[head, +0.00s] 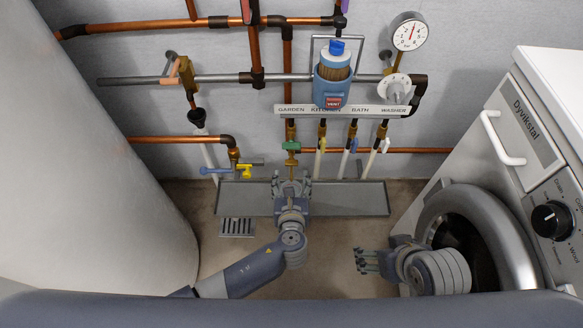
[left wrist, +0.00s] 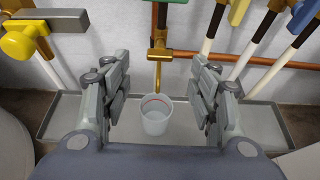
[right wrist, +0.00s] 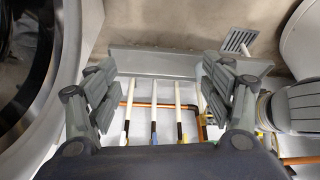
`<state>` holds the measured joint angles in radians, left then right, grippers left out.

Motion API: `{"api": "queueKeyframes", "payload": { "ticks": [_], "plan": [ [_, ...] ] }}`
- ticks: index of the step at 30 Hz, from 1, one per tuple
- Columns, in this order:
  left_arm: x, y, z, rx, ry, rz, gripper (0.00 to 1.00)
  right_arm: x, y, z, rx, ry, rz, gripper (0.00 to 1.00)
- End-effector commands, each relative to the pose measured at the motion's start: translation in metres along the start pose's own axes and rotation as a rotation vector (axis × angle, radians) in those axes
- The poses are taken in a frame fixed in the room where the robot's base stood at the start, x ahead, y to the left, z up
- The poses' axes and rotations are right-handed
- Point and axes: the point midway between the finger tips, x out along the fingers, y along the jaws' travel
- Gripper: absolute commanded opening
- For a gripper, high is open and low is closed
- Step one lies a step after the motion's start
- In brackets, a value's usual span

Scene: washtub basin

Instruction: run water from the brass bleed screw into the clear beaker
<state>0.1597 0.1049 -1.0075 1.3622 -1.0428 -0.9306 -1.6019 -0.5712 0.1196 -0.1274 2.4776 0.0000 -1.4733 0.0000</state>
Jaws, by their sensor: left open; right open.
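The clear beaker (left wrist: 156,115), with a red line near its rim, appears upright over the grey tray in the left wrist view. A brass spout (left wrist: 158,78) comes down just above or behind its rim; I see no water stream. The brass fitting above the spout has a side stub that looks like the bleed screw (left wrist: 180,53). My left gripper (head: 290,184) is open, its fingers on either side of the beaker with gaps. It hides the beaker in the head view. My right gripper (head: 364,262) is open and empty, near the washer door.
The shallow grey tray (head: 350,198) lies along the wall under several valves with coloured handles. The washing machine (head: 522,125) bounds the right, a large white cylinder (head: 100,170) the left. A gauge (head: 409,33) is on the wall.

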Motion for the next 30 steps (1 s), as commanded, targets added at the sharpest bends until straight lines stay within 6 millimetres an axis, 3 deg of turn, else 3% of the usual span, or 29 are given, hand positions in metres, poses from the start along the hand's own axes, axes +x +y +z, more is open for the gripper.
{"api": "queueKeyframes", "payload": {
  "ticks": [8,18,24,30],
  "plan": [
    [0.028,-0.001,-0.003,-0.002,0.002,-0.002,0.55,0.005,-0.007,-0.06,-0.007,0.259,-0.014,0.74],
    [0.058,0.0,-0.003,-0.003,0.003,-0.001,0.55,-0.01,-0.016,-0.127,-0.013,0.568,-0.032,0.74],
    [0.07,-0.001,-0.002,-0.003,0.003,-0.001,0.55,-0.025,-0.02,-0.153,-0.014,0.708,-0.041,0.74],
    [0.075,-0.001,-0.002,-0.002,0.004,-0.002,0.55,-0.033,-0.022,-0.166,-0.014,0.775,-0.045,0.74]
  ]
}}
